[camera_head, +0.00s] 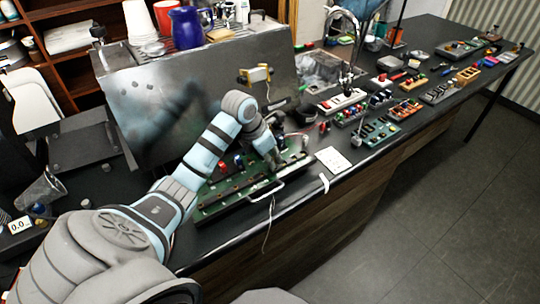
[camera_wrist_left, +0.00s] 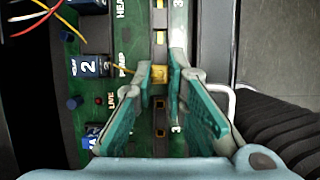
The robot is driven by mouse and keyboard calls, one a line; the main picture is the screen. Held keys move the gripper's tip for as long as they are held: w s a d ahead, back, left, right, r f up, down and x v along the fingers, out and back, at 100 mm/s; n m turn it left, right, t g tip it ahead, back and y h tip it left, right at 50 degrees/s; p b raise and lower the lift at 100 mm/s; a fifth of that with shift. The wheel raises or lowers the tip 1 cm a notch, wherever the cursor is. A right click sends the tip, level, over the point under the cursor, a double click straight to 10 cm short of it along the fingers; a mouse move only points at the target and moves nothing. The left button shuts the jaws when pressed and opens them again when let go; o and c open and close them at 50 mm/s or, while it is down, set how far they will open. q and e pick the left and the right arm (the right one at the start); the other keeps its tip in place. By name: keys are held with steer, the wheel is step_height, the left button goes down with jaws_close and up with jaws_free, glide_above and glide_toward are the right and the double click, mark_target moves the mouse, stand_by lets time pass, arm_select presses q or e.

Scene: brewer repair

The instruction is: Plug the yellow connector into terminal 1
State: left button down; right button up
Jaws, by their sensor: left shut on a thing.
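The green circuit board (camera_head: 225,207) lies on the dark counter, and my left gripper (camera_head: 274,166) reaches down over its right part. In the left wrist view, the teal-padded fingers of my left gripper (camera_wrist_left: 160,78) are closed about the yellow connector (camera_wrist_left: 160,74), over the terminal strip. A yellow wire (camera_wrist_left: 122,68) runs from it toward the blue block marked 2 (camera_wrist_left: 88,66). Dark square sockets (camera_wrist_left: 160,104) show below it along the strip. A "3" is printed beside the strip; I cannot make out a terminal 1 label. I cannot tell whether the connector is seated. My right gripper is not seen.
A large metal brewer body (camera_head: 190,95) stands behind the board. A white card (camera_head: 333,160) lies to its right. A metal handle (camera_head: 268,191) rises along the board's front edge. Several small part trays fill the counter farther right. Red and white wires (camera_wrist_left: 36,14) cross the wrist view's upper left.

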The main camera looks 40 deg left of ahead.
arm_select(q)
steer(key=shift+f, duration=0.1)
stand_by(0.3)
steer(key=shift+f, duration=0.25)
steer(key=shift+f+b, duration=0.25)
steer(key=shift+b, duration=0.2)
stand_by(0.6)
steer(key=c, duration=1.5)
jaws_free()
steer(key=shift+c, duration=0.2)
steer(key=shift+r, duration=0.1)
steer(key=v, duration=1.1)
steer(key=shift+s+r, duration=0.25)
steer(key=shift+r, duration=0.1)
